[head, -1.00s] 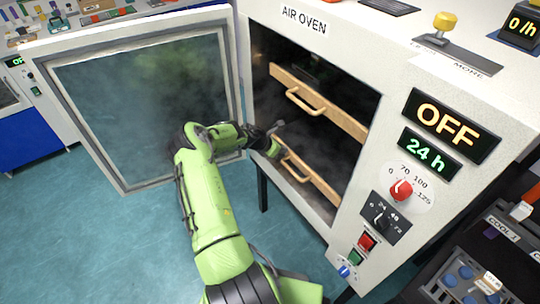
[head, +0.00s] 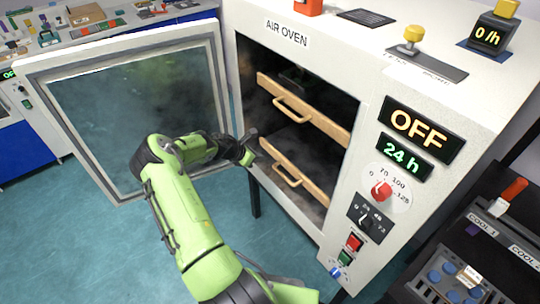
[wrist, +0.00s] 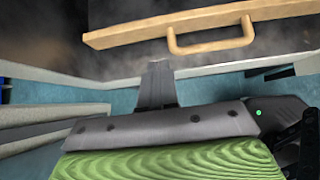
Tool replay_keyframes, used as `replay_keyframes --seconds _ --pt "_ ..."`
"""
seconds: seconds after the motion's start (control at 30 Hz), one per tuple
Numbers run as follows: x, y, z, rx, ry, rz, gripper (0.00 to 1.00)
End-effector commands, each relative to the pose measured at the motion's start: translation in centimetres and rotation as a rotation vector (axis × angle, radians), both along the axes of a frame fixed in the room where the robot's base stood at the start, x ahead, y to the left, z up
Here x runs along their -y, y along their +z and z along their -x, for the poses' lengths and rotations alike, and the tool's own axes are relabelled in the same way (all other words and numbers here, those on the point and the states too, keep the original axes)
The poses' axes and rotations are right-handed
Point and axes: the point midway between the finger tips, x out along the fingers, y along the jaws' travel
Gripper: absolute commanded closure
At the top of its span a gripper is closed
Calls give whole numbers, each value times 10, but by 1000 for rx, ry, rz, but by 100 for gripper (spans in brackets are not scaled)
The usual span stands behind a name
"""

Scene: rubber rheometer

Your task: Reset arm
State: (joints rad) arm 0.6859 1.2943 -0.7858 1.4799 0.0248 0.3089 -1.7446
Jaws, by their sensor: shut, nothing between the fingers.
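My green arm reaches toward the open air oven (head: 290,240), and my gripper (head: 250,146) is at the left edge of its opening. The gripper is shut and holds nothing. It is apart from the two wooden drawer fronts. The lower drawer front (head: 312,185) with its handle (head: 287,180) is to the right of the gripper, and the upper drawer front (head: 325,122) is above it. In the wrist view, the dark fingers (wrist: 157,85) point toward the oven, below a wooden front with a handle (wrist: 212,45).
The glass oven door (head: 140,110) stands wide open to the left of my arm. The control panel (head: 375,195) reads OFF and 24 h. A dark rack (head: 450,255) stands at the right. A cluttered bench (head: 90,30) is at the back left. Floor is clear left of my arm.

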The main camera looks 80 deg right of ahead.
Motion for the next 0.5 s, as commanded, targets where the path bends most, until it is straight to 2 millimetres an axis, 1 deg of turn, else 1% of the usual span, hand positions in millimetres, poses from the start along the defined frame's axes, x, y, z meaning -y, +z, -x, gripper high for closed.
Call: replay_keyframes --seconds 0.03,0.1,0.2,0.33,0.5 --pt "-8 12 -8 0 4 -4 100" --pt "-17 23 -15 0 2 -4 100" --pt "-26 34 -22 0 1 -4 100" --pt "-30 39 -26 0 1 -4 100" --pt "-31 38 -26 0 0 -4 100"
